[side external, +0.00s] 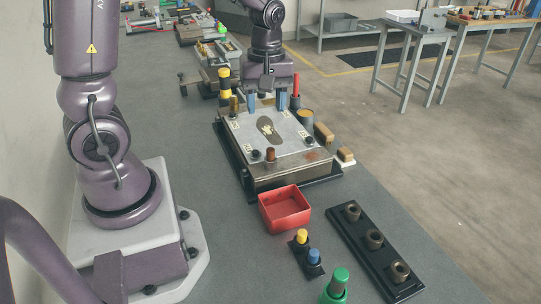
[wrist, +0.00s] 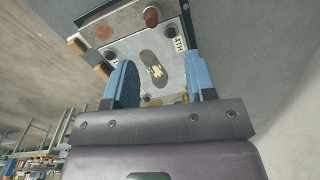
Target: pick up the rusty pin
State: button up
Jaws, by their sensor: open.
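The rusty pin (side external: 270,154) is a short brown peg standing upright at the near edge of a light metal plate (side external: 290,146) on a block. In the wrist view the rusty pin (wrist: 151,16) shows near the top, beyond the fingertips. My gripper (side external: 267,104) is open and empty, with its blue fingers spread above the far part of the plate. In the wrist view my gripper (wrist: 158,59) has a finger on each side of the dark insole shape (wrist: 154,68). It is apart from the rusty pin.
A red bin (side external: 285,209) stands just in front of the block. Yellow and blue pegs (side external: 308,249), a green peg (side external: 336,284) and a black rail with brown rings (side external: 374,239) are nearer. A red post (side external: 295,87) and yellow-black post (side external: 225,85) flank the plate's far side.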

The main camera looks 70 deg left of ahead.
aim_at(270, 149)
jog(key=f+n, duration=0.1)
jog(key=f, duration=0.3)
jog(key=f+n, duration=0.2)
jog(key=f, duration=0.2)
jog(key=w+f+n, duration=0.1)
jog(key=f, duration=0.3)
jog(key=shift+w+a+f, duration=0.1)
jog(key=shift+f, duration=0.2)
grip_shut()
